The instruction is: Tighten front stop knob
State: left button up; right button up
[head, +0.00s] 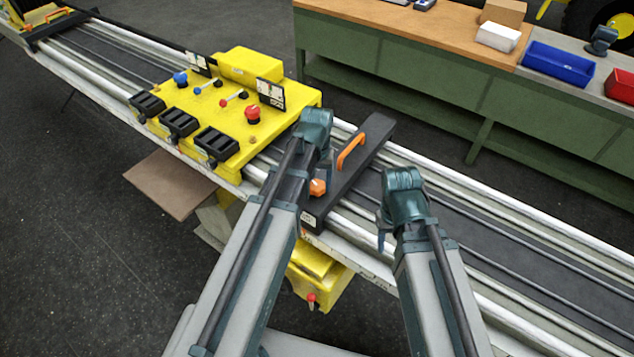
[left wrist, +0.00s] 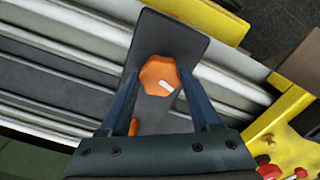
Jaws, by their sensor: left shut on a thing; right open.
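The front stop is a dark bar (head: 374,146) lying across the rails, with an orange handle (head: 351,152) on its far part. Its orange lobed knob (head: 318,187) sits near the bar's near end, partly hidden by my left arm in the head view. In the left wrist view the knob (left wrist: 157,74) shows a white mark on its face. My left gripper (left wrist: 160,84) has one finger on each side of the knob and is shut on it. My right gripper (head: 382,236) is open and empty, to the right of the bar above the rails.
A yellow control box (head: 240,110) with levers, knobs and black blocks stands on the rails left of the stop. A green workbench (head: 420,60) with a blue bin (head: 558,66) and a red bin (head: 620,86) stands behind. The rails to the right are clear.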

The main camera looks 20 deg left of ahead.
aim_at(317, 185)
pick_arm(q)
jog(key=m, duration=1)
jog(key=shift+m, duration=2.2)
jog(key=o, duration=1.4)
jog(key=shift+r, duration=0.15)
notch_tip(317, 185, up, 14)
jog(key=p, duration=1.4)
jog(key=shift+f, duration=0.2)
